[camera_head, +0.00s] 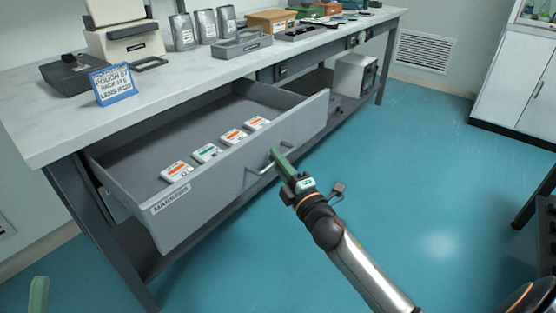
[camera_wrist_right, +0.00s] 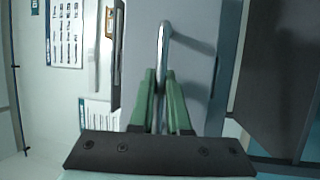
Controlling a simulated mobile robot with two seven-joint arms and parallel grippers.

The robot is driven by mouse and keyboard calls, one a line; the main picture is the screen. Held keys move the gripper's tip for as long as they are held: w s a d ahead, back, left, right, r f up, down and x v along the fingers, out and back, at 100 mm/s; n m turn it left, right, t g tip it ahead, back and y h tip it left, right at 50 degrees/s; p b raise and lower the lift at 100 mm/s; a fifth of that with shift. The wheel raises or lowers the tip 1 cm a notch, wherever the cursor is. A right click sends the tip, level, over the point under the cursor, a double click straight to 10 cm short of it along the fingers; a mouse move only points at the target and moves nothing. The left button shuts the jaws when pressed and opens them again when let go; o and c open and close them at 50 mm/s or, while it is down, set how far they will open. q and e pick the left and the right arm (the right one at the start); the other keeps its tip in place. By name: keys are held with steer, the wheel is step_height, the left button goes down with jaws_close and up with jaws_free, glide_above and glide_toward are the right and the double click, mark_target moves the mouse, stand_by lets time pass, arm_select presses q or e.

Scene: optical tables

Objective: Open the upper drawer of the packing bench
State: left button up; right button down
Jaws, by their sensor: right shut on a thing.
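The upper drawer (camera_head: 225,188) of the packing bench (camera_head: 45,130) is grey, carries a "MARKERS" label and stands pulled far out. Several small white boxes with orange or green bands lie inside it. My right gripper (camera_head: 276,157) has green fingers and is shut on the drawer's metal bar handle (camera_head: 258,170). In the right wrist view the handle (camera_wrist_right: 163,50) runs between the green fingertips (camera_wrist_right: 160,85). At the lower left of the head view a green fingertip of my left gripper (camera_head: 38,295) shows, away from the drawer.
On the bench top are a blue-framed sign (camera_head: 113,84), a dark device (camera_head: 75,73), grey pouches (camera_head: 205,27) and a grey tray (camera_head: 241,43). A white box (camera_head: 353,75) stands under the bench. The blue floor (camera_head: 400,170) at right is clear.

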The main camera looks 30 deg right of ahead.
steer(key=c, duration=0.9)
jaws_free()
steer(key=s, duration=0.4)
steer(key=s+f, duration=0.1)
steer(key=s, duration=0.3)
steer(key=s+f, duration=0.1)
steer(key=s, duration=0.3)
steer(key=shift+s+f, duration=0.1)
steer(key=shift+s, duration=0.05)
